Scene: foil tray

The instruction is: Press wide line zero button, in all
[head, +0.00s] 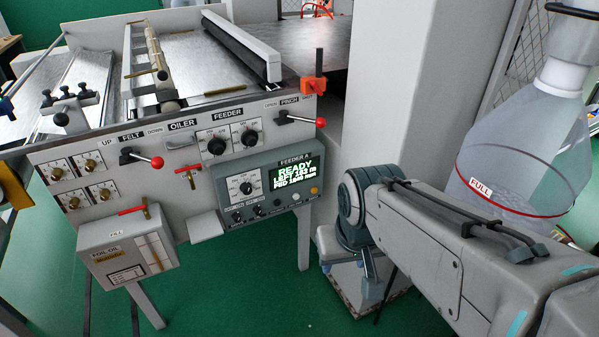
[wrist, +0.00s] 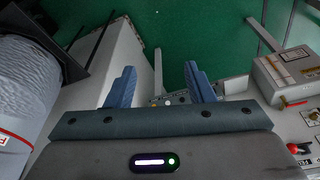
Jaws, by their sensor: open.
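The grey feeder control box (head: 228,188), labelled FEEDER A, is on the front of the machine in the head view. Its lit screen (head: 292,175) reads READY, with smaller lines below. A dial (head: 246,188) is left of the screen. Small switches (head: 238,217) and an orange button (head: 314,190) line its lower edge; their labels are too small to read, so I cannot tell which is the zero button. My gripper (wrist: 160,90) is open and empty in the wrist view, its blue fingers apart.
A grey foil-oil box (head: 128,245) hangs at lower left; it also shows in the wrist view (wrist: 288,75). Red-knobbed levers (head: 157,162) stick out above. A white column (head: 385,90) and a large clear bottle (head: 530,150) stand right. Green floor lies below.

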